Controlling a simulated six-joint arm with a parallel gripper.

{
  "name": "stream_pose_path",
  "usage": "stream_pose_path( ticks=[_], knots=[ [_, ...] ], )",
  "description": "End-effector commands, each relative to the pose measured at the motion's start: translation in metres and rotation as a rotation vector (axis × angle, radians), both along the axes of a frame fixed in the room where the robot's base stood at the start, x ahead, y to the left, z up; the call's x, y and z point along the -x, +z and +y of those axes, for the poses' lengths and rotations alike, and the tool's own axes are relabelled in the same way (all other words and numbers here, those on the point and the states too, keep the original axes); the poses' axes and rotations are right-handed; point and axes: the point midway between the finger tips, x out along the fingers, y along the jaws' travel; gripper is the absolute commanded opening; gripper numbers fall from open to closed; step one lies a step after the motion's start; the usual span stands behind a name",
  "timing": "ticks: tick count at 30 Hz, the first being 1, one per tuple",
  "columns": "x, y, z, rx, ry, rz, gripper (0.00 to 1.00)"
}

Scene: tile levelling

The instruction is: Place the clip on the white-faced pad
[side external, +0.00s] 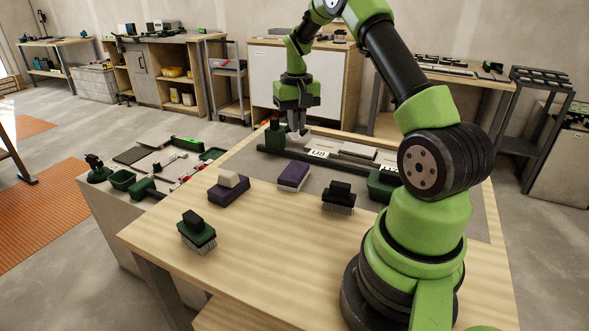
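My gripper (297,133) points down over the far side of the wooden table, beside a dark green upright block (274,138). Its fingertips are small and pale here, so I cannot tell whether they are open or shut, or whether they hold a clip. I cannot pick out the clip with certainty. A dark purple pad with a cream-white block on top (229,185) lies left of centre. A second purple pad with a pale lower edge (294,176) lies to its right. I cannot tell for sure which is the white-faced pad. My gripper is behind and above both, apart from them.
A black brush (339,194) and a green-backed brush (198,232) stand bristles down on the table (270,245). A dark rail and grey tiles with a white label (318,153) lie along the back. A green bin (381,186) is partly behind my arm.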

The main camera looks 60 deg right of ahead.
Motion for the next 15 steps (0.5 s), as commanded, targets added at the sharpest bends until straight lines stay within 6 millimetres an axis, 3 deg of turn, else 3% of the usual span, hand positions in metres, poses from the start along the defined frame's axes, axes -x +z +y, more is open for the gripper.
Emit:
stream_pose_path(
  ticks=[6, 15],
  knots=[
    [0.001, -0.04, -0.002, -0.005, -0.012, 0.004, 0.0],
    [0.001, -0.077, -0.002, -0.004, -0.011, 0.002, 0.0]
  ],
)
